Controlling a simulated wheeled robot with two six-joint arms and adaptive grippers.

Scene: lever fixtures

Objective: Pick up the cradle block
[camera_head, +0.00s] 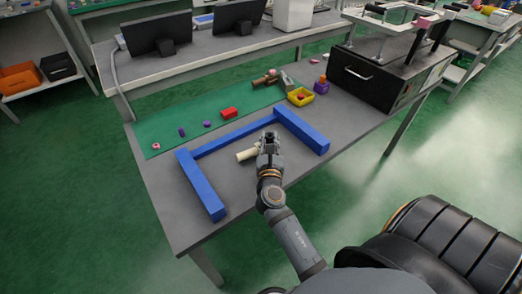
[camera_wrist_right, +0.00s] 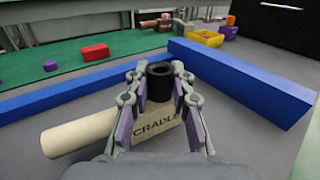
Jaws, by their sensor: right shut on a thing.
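The cradle block (camera_wrist_right: 158,128) is tan, with dark lettering that reads "CRADLE". A black ring-shaped piece (camera_wrist_right: 160,80) stands up between the fingers, above the block. A cream rod (camera_wrist_right: 78,135) runs out to the left of the block; it also shows in the head view (camera_head: 246,155). I cannot tell whether the rod is joined to the block. My left gripper is not in view.
Blue rails (camera_head: 235,135) frame the work area on three sides. A black cabinet (camera_head: 365,78) stands at the table's right end.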

